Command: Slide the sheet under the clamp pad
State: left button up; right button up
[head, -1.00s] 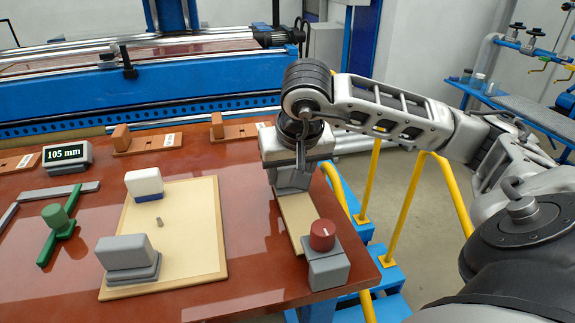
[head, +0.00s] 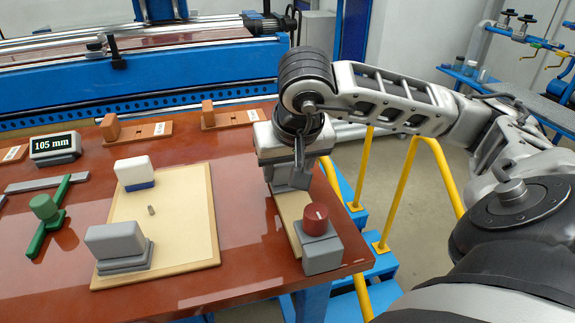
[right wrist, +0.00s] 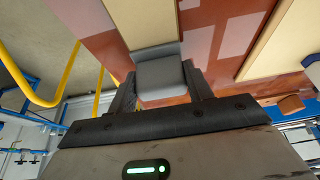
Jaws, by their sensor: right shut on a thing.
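A narrow cream sheet (head: 289,213) lies along the right side of the brown table. A grey block (head: 291,179) sits at its far end. My right gripper (head: 294,170) is shut on this block; the right wrist view shows the grey block (right wrist: 161,76) between the two fingers. The near end of the sheet meets a grey clamp block (head: 322,254) with a red knob (head: 316,218) on top. Whether the sheet lies under its pad is hidden. My left gripper is out of view.
A wide cream board (head: 185,215) carries a grey block (head: 117,243) and a white-and-blue block (head: 135,172). A green-handled tool (head: 45,207) and a display reading 105 mm (head: 56,147) stand left. Yellow rails (head: 421,170) rise beyond the table's right edge.

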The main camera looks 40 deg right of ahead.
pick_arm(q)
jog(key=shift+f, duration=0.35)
pick_arm(e)
jog(key=shift+f, duration=0.2)
jog(key=o, duration=1.1)
jog(key=shift+c, duration=0.2)
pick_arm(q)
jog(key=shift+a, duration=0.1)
pick_arm(e)
jog(key=shift+r, duration=0.35)
pick_arm(q)
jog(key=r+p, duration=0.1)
jog(key=p, duration=0.1)
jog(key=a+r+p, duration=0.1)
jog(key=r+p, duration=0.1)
jog(key=p, duration=0.1)
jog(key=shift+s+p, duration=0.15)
jog(key=shift+p, duration=0.2)
pick_arm(e)
jog(key=v, duration=1.5)
jog(key=shift+s, duration=0.25)
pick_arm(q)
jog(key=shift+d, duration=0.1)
